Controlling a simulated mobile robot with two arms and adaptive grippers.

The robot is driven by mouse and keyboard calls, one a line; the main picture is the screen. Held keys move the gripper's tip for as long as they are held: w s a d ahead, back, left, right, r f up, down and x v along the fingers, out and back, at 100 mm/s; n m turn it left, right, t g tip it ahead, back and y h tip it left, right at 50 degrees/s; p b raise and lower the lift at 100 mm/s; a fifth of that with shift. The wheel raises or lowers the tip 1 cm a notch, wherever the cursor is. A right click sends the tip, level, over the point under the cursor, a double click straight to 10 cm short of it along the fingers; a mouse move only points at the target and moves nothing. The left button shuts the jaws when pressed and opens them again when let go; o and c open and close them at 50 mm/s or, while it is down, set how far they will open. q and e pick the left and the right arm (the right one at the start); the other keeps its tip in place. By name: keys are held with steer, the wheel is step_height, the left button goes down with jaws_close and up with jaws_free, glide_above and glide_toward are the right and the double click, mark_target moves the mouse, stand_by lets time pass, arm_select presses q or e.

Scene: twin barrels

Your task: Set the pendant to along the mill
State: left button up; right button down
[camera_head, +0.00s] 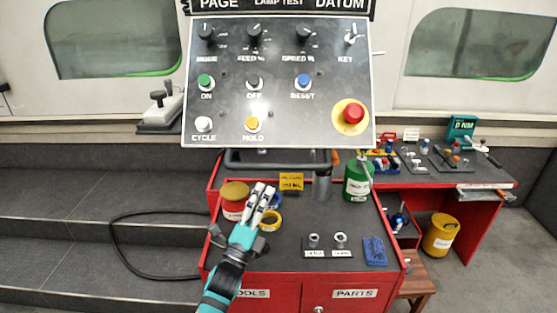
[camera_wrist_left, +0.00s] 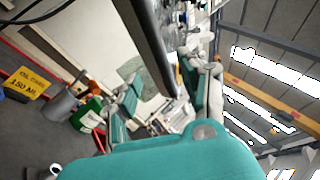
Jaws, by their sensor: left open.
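The pendant (camera_head: 232,107) is a dark control panel with knobs, coloured buttons and a red emergency stop. It faces me at the top middle of the head view. A dark handle bar (camera_head: 250,164) runs along below it. The mill (camera_head: 110,92) seems to be the pale machine with windows behind it. My left gripper (camera_head: 265,188) is open below the handle's left half, in front of the cart top. In the left wrist view a long dark bar or edge (camera_wrist_left: 152,50) passes between or beyond the open fingers; I cannot tell contact. My right gripper is not in view.
A red cart (camera_head: 290,250) below carries a red tin (camera_head: 234,205), yellow tape (camera_head: 269,222), a green can (camera_head: 357,185) and a blue cloth (camera_head: 374,251). A red bench (camera_head: 480,177) stands right, with a yellow bin (camera_head: 440,236). Dark steps (camera_head: 90,185) lie left.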

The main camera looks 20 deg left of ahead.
mark_target(278, 167)
arm_select(q)
steer(key=p+x, duration=0.2)
steer(key=x, duration=0.6)
steer(key=shift+w+d+r+p, duration=0.1)
steer(key=shift+w+r+p, duration=0.2)
steer(key=shift+w, duration=0.2)
jaws_close()
steer(key=shift+f, duration=0.1)
